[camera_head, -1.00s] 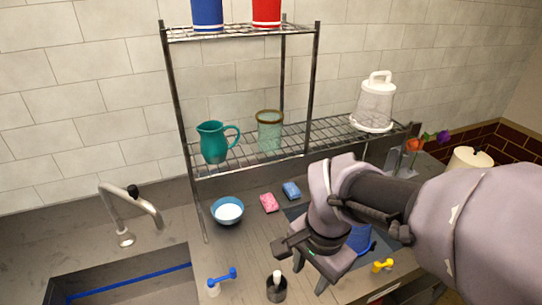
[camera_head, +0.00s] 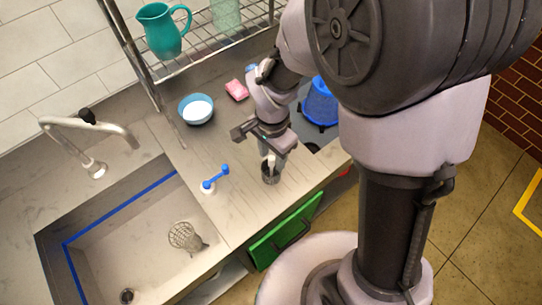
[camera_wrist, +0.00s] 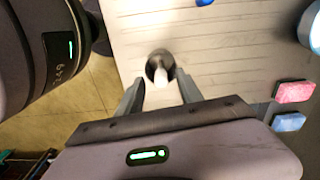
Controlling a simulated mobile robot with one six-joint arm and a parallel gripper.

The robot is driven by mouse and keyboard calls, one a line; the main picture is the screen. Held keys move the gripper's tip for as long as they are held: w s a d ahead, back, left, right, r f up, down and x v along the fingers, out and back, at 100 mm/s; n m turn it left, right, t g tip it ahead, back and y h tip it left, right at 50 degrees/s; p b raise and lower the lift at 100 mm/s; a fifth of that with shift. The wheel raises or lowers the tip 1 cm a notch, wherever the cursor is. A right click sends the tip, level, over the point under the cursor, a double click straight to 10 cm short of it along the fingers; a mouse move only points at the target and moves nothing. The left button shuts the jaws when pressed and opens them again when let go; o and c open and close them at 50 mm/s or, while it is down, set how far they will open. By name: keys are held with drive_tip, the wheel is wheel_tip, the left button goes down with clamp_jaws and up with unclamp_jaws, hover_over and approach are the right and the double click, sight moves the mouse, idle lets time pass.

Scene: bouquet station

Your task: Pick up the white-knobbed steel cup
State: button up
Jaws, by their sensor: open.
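The steel cup (camera_head: 270,176) is small, dark grey and round, with a white knob standing up from it. It stands upright on the grey counter near its front edge. My gripper (camera_head: 264,145) is just above and behind the cup in the head view, partly overlapping it. In the wrist view, the cup (camera_wrist: 156,60) lies just ahead of my open gripper (camera_wrist: 158,96), roughly centred between the two fingers. The white knob points back toward the gap between them. Nothing is held.
A blue-handled white item (camera_head: 213,180) stands left of the cup. A pink sponge (camera_head: 237,90) and a blue bowl (camera_head: 196,109) lie behind. The sink (camera_head: 140,240) holds a wire basket (camera_head: 186,237). A teal pitcher (camera_head: 163,31) stands on the rack.

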wheel_tip(320, 180, down, 2)
drive_tip(key=shift+f, duration=0.1)
drive_tip(key=shift+a, duration=0.1)
clamp_jaws()
idle(1.3)
